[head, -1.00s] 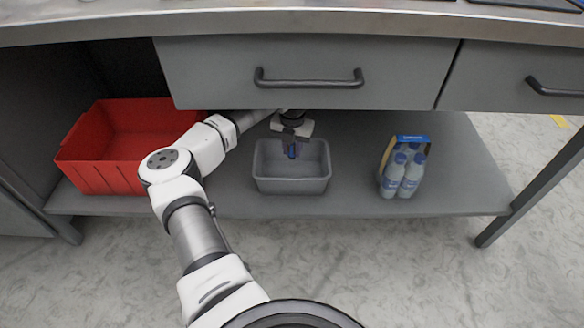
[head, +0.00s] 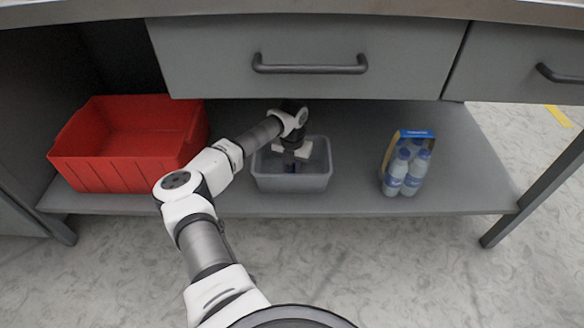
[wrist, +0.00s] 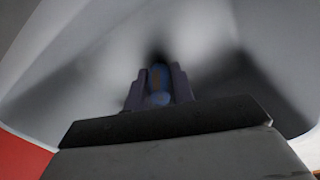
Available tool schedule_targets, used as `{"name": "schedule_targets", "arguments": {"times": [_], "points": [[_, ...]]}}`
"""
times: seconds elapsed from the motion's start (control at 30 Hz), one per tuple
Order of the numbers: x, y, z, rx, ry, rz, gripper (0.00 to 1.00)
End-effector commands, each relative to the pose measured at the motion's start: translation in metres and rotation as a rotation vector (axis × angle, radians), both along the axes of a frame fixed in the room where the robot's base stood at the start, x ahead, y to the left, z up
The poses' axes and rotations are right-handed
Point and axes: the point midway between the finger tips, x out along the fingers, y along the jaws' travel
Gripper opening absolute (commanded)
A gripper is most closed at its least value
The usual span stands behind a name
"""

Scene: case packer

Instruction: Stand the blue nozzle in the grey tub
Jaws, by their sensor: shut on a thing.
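The grey tub (head: 292,183) stands on the lower shelf, below the drawer. My gripper (head: 290,166) reaches down into it, fingers inside its walls. The gripper is shut on the blue nozzle, which shows between the two fingers in the wrist view (wrist: 160,84). In the head view the nozzle is mostly hidden by the gripper and the tub's front wall. The wrist view shows the tub's pale inner surface (wrist: 90,60) around the fingers, with a dark shadow just beyond the nozzle. I cannot tell whether the nozzle touches the tub floor.
A red bin (head: 125,150) stands on the shelf to the left of the tub. A pack of bottles (head: 407,165) stands to the right. The drawer front (head: 310,60) with its handle hangs above the shelf. Bare shelf lies between the tub and the bottles.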

Motion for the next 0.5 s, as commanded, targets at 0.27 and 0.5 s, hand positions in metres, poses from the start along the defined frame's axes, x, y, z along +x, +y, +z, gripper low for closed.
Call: {"name": "schedule_targets", "arguments": {"times": [0.27, 0.5], "points": [[-0.0001, -0.0003, -0.003, 0.0, 0.0, 0.0, 0.38], [-0.0001, -0.0003, -0.0029, 0.0, 0.0, 0.0, 0.46]]}}
